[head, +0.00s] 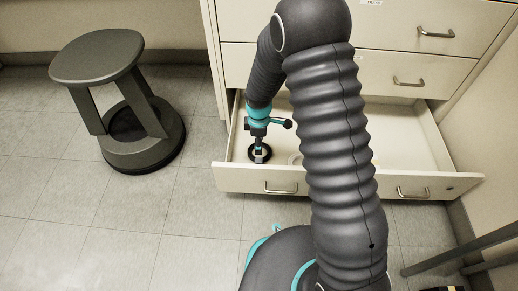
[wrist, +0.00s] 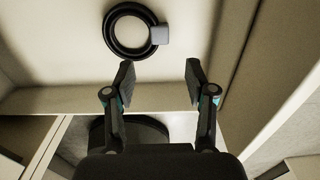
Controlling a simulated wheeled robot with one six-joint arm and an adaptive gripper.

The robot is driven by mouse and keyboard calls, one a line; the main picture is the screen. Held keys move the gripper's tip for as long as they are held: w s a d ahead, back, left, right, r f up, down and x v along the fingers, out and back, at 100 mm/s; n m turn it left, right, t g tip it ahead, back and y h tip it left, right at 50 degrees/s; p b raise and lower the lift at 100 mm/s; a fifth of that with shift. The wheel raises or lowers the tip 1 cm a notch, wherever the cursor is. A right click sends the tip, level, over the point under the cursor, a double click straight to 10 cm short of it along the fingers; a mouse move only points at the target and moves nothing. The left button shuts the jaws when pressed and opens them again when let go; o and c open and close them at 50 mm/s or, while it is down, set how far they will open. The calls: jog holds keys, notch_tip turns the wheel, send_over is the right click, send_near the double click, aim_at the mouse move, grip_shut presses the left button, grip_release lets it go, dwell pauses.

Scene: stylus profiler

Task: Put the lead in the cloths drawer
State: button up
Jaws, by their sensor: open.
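The lead (head: 266,157) is a black coil lying on the floor of the open bottom drawer (head: 235,180), near its left end. In the wrist view the lead (wrist: 112,38) is a thick black ring with a grey block on its right side. My gripper (head: 258,149) points down into the drawer just over the lead. In the wrist view my gripper (wrist: 160,72) has its two fingers wide apart with nothing between them, and the ring lies beyond the fingertips. I cannot tell whether this drawer is the cloths drawer.
Two shut drawers with metal handles (head: 408,82) are above the open one. A pale round thing (head: 295,158) in the drawer is partly hidden by my arm. A grey step stool (head: 97,57) stands on the tiled floor at left. The drawer's right part looks mostly bare.

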jog(key=s+d+r+m+t, duration=0.1)
jog(key=s+d+r+m, duration=0.15)
jog(key=r, duration=0.55)
jog(key=s+d+r+m+t, duration=0.1)
jog(key=s+d+r+m, duration=0.2)
jog(key=r, duration=0.5)
jog(key=s+d+r+m+t, duration=0.1)
jog(key=d+r+m, duration=0.25)
jog(key=r, duration=0.55)
jog(key=s+d+r+m+t, duration=0.1)
jog(key=s+d+r+m, duration=0.3)
jog(key=s, duration=0.5)
jog(key=s+d+r+m+t, duration=0.1)
jog(key=s+d+r+m, duration=0.3)
jog(key=s, duration=0.5)
jog(key=shift+r+m+t, duration=0.3)
jog(key=shift+r, duration=0.65)
